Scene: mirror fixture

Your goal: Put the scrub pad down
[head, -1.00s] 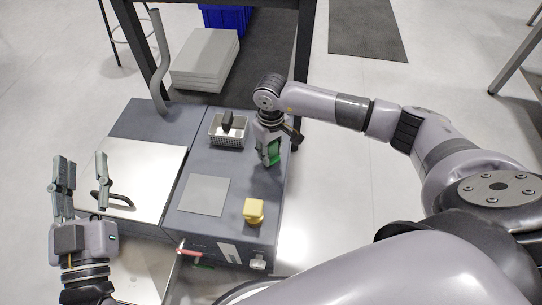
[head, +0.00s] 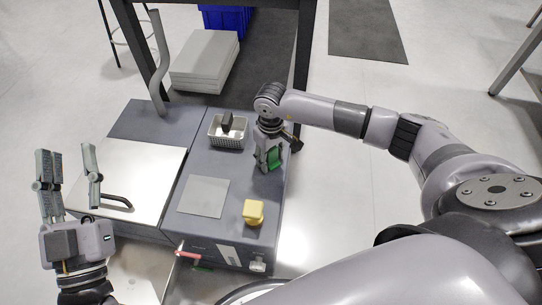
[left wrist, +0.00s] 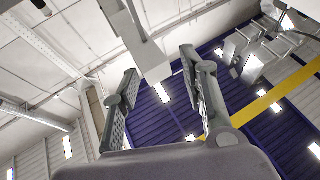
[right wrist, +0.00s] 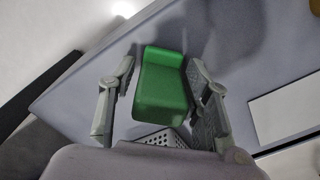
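The green scrub pad (head: 274,158) is at the right edge of the grey bench top, right of the wire basket. It also shows in the right wrist view (right wrist: 162,92), between the fingers of my right gripper (right wrist: 160,68). A gap shows between the left finger and the pad; the right finger is close beside it. The pad appears to rest on the grey top. In the head view my right gripper (head: 269,163) points down around the pad. My left gripper (head: 66,160) is open and empty over the left side; its open fingers show in the left wrist view (left wrist: 160,75).
A shiny plate (head: 140,165) with a dark handle is at left. A curved grey post (head: 160,60) rises behind.

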